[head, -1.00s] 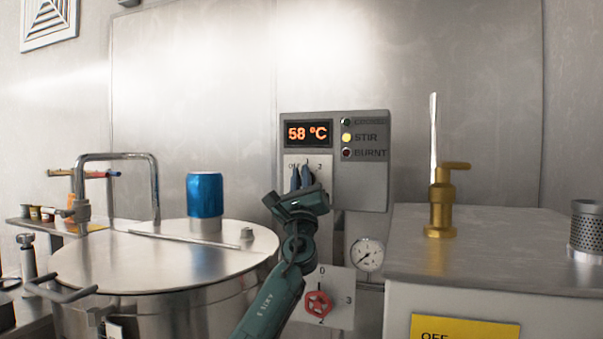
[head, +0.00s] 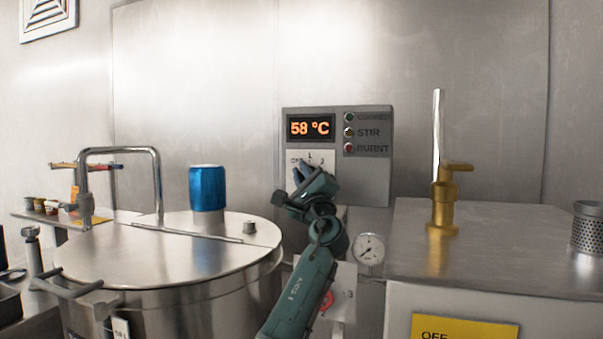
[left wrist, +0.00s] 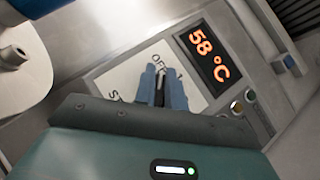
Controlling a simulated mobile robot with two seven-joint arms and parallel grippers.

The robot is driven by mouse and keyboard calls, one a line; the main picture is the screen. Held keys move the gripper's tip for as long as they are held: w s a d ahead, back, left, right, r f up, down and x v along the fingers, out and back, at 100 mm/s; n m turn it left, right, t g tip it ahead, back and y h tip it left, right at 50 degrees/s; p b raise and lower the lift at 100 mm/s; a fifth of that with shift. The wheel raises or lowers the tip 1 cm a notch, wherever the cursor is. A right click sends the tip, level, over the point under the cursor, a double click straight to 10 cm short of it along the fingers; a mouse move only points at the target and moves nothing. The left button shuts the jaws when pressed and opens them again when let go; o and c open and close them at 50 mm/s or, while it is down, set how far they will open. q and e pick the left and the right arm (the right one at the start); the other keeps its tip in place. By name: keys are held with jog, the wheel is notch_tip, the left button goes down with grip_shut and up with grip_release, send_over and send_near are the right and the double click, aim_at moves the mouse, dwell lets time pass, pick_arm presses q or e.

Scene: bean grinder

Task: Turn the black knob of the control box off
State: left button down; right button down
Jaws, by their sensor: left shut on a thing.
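The grey control box (head: 372,185) hangs on the back wall, its display reading 58 °C. Its white dial plate (head: 325,160) carries an OFF mark at upper left, then 1 and 2. In the head view the gripper hides the knob. The STIR lamp (head: 348,132) looks dim. My right gripper is not in view.
A large lidded steel pot (head: 150,258) with a blue cylinder (head: 207,188) stands at left. Below the box are a gauge (head: 369,249) and a red handwheel (head: 328,300), partly hidden by my arm. A counter (head: 480,250) with a brass tap (head: 442,205) stands at right.

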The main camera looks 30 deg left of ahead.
pick_arm(q)
jog(key=shift+w+d+f, duration=0.2)
jog(key=shift+f, duration=0.2)
jog(key=c, duration=1.6)
grip_release()
jog(key=shift+c, duration=0.2)
jog(key=shift+o, duration=0.9)
jog(key=shift+r, duration=0.2)
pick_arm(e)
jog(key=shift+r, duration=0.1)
pick_arm(q)
jog(key=shift+s, duration=0.1)
jog(key=b+v, duration=0.1)
jog(key=v, duration=1.2)
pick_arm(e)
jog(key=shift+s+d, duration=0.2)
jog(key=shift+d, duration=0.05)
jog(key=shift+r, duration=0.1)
